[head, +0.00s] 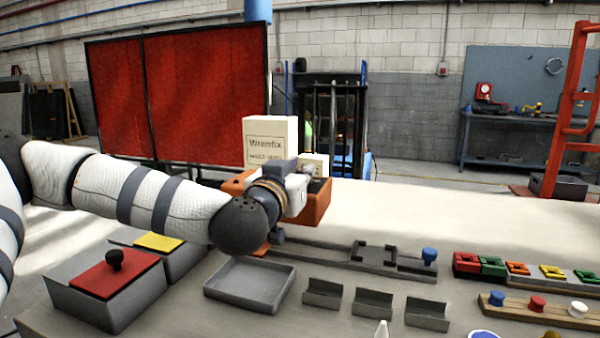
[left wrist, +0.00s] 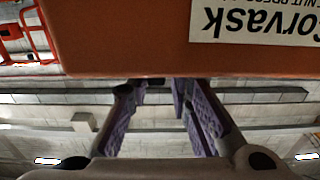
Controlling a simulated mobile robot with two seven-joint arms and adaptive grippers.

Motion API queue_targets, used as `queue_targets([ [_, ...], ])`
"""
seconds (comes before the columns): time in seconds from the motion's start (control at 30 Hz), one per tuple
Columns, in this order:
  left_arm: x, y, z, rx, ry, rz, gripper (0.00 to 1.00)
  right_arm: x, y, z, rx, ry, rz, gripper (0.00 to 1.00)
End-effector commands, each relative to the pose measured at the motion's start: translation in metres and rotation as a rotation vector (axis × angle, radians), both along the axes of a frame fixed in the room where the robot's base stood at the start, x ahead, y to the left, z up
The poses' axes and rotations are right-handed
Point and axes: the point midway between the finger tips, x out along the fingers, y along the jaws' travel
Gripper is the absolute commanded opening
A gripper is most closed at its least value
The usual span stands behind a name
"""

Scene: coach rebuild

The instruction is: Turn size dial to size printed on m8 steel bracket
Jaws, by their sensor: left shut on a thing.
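My left gripper (head: 298,192) reaches in from the left to an orange press (head: 318,203), which stands behind it on the bench. In the left wrist view the press's orange body (left wrist: 120,35) fills the top, with an upside-down label (left wrist: 255,20) reading "Corvask" and partly "nut press". The purple-padded fingers (left wrist: 157,95) stay apart and run behind the orange edge. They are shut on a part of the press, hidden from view. I cannot make out a size dial. Several grey angled pieces (head: 372,302) lie on the bench; I read no size on them. My right gripper is not in view.
A box marked "Wrenfix" (head: 270,140) stands behind my wrist. Coloured blocks (head: 467,263) line the right. The bench's back right is clear.

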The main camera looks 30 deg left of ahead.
Motion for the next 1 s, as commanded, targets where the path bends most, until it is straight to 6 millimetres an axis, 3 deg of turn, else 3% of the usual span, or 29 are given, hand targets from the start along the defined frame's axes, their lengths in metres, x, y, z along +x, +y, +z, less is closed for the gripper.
queue_targets([
  [0.67,0.0008,-0.0056,-0.0026,0.0,0.006,0.018,0.0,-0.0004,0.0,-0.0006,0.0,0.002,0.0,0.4],
  [1.0,0.0026,-0.0098,-0.0025,0.004,0.005,0.193,0.0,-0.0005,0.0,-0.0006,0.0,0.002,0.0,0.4],
])
